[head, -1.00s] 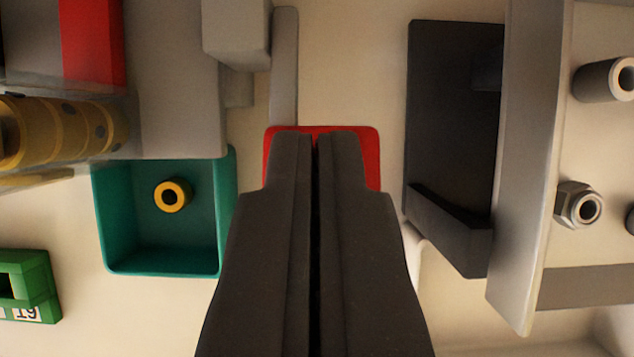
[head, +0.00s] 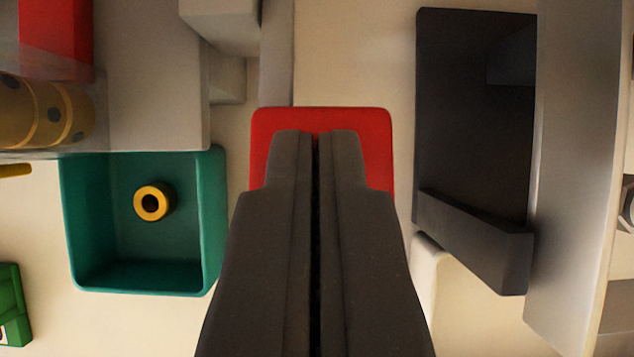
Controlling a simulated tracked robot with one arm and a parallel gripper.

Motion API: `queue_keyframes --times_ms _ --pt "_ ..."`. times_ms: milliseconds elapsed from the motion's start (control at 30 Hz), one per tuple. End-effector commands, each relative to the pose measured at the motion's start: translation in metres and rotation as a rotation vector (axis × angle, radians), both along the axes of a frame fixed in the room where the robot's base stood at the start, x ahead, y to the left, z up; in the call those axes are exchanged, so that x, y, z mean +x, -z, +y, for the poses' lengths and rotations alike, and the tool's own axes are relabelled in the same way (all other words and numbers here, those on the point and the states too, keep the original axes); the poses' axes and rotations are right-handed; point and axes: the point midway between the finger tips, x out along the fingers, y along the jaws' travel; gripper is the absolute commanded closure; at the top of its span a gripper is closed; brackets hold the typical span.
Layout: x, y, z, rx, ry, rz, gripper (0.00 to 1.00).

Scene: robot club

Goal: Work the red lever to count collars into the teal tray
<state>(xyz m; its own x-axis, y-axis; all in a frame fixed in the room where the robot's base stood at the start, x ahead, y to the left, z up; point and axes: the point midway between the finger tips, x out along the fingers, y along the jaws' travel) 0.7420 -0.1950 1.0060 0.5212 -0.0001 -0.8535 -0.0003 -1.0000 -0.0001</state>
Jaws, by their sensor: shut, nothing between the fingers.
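My gripper (head: 317,138) is shut and empty, its fingertips overlapping the red lever's paddle (head: 320,120) in the picture. I cannot tell whether they touch it. The fingers hide the paddle's middle and lower part. A grey arm (head: 277,60) runs up from the paddle beside a grey block. The teal tray (head: 214,215) stands to the left with one yellow collar (head: 153,203) lying on its floor. More yellow collars (head: 45,112) lie in a row in a clear tube at the left edge.
A dark open bin (head: 470,110) stands to the right, beside a grey wall (head: 575,180). A grey housing (head: 150,80) with a red block (head: 57,35) is at the upper left. A green block (head: 12,305) sits at the lower left edge.

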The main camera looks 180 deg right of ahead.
Motion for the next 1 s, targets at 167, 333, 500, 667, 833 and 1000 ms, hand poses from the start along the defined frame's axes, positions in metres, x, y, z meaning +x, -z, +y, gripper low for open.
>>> queue_keyframes --times_ms 167,333,500,667,833,1000 --pt "-0.006 0.011 0.001 0.004 0.001 -0.075 1.00" --pt "-0.011 0.019 0.001 0.003 -0.001 -0.171 1.00" --pt "-0.015 0.030 0.002 0.005 -0.001 -0.264 1.00" --pt "-0.016 0.034 0.001 0.001 0.000 -0.329 1.00" --pt "-0.017 0.038 0.000 0.000 -0.001 -0.325 1.00" --pt "-0.017 0.037 0.000 0.001 0.000 -0.325 1.00"
